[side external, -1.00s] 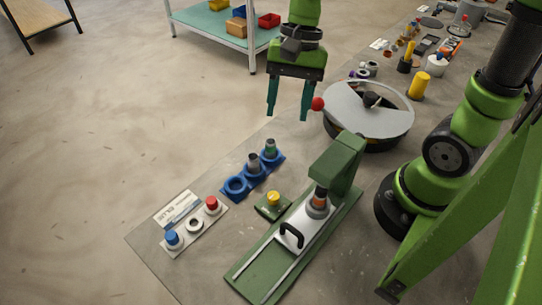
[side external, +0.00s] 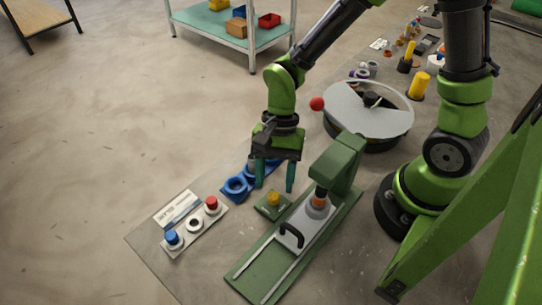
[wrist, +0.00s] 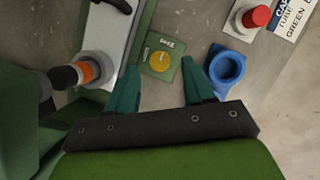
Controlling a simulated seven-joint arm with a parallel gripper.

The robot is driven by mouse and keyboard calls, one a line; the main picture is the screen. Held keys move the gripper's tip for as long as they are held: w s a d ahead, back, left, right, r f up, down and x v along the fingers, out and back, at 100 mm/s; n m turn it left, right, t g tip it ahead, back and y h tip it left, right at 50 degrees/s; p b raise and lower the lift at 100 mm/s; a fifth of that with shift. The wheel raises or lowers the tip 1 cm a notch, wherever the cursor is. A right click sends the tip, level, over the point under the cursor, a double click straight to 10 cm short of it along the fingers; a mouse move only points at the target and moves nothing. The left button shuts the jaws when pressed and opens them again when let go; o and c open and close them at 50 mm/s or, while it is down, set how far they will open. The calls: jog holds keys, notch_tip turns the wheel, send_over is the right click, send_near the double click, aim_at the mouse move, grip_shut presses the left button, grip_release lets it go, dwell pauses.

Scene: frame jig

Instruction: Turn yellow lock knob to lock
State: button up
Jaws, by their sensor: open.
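The yellow lock knob (side external: 273,198) sits on a small green base plate (side external: 262,209), beside the green press fixture. In the wrist view the knob (wrist: 160,62) is round and yellow, with a small mark on its face, and lettering shows on the plate above it. My gripper (side external: 273,188) is open and empty, fingers pointing down, just above and behind the knob. In the wrist view its teal fingertips (wrist: 164,68) are spread to either side of the knob, nearer the camera. The knob is not touched as far as I can see.
The green press fixture (side external: 336,160) with its black-handled slide (side external: 292,234) stands close to the right. A blue ring holder (side external: 236,187) is close to the left. A button panel (side external: 194,226) lies further left, and a round turntable (side external: 368,108) stands behind.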

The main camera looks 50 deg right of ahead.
aim_at(273, 199)
jog(key=shift+x, duration=1.45)
jog(key=shift+c, duration=0.3)
grip_shut()
